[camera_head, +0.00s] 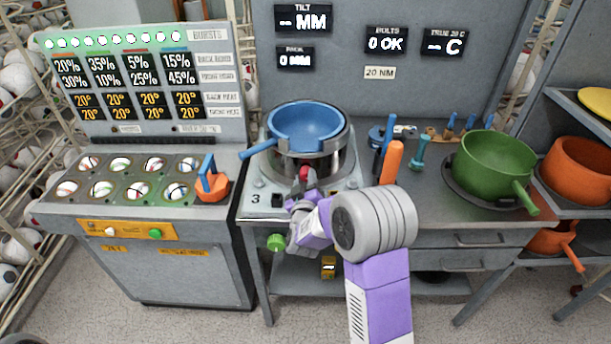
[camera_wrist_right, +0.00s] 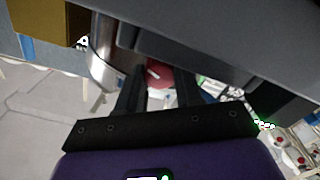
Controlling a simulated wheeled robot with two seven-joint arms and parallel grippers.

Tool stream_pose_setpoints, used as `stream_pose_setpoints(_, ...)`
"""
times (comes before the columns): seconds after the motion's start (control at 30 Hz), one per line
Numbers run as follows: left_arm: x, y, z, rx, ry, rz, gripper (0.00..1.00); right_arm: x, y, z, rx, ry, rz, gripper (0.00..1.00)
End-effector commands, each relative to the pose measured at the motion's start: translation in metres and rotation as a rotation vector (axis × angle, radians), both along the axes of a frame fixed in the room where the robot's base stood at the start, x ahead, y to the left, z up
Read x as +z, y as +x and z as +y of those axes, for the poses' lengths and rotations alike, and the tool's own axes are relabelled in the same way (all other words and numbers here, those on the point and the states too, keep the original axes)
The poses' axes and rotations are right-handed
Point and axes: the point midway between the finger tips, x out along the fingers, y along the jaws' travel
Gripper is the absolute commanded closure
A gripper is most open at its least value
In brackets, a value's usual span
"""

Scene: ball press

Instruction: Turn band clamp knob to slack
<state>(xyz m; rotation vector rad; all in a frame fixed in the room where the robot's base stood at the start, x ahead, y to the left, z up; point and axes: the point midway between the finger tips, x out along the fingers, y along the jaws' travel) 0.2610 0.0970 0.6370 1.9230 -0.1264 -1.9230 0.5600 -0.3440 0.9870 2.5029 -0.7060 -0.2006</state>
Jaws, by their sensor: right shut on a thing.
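A red knob (camera_head: 305,173) sits at the front of the press, below a blue pan (camera_head: 306,124). The grey metal band (camera_head: 325,148) under the pan's rim is partly visible. My right gripper (camera_head: 306,184) reaches in from the front and is shut on the red knob. In the right wrist view the red knob (camera_wrist_right: 158,73) shows between the two dark fingers of the right gripper (camera_wrist_right: 158,84). The knob's marking and turn angle cannot be read. My left gripper is not in view.
A green knob (camera_head: 276,242) is on the bench front below. An orange handle (camera_head: 392,162) stands right of the press, with a green pot (camera_head: 490,165) further right. A console with several balls in cups (camera_head: 135,178) stands at left. Clear bench lies before the green pot.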

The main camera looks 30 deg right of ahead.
Motion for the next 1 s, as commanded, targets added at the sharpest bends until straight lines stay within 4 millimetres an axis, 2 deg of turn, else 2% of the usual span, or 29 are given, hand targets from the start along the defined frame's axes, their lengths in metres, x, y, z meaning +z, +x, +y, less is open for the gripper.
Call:
stream_pose_setpoints(0.2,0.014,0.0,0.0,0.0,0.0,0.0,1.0,0.001,0.0,0.001,0.001,-0.142,0.091,0.95)
stream_pose_setpoints(0.5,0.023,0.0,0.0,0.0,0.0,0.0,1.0,0.0,0.0,0.0,0.001,-0.265,0.166,0.95)
stream_pose_setpoints(1.0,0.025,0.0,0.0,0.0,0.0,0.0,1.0,-0.001,-0.001,0.0,-0.001,-0.306,0.191,0.95)
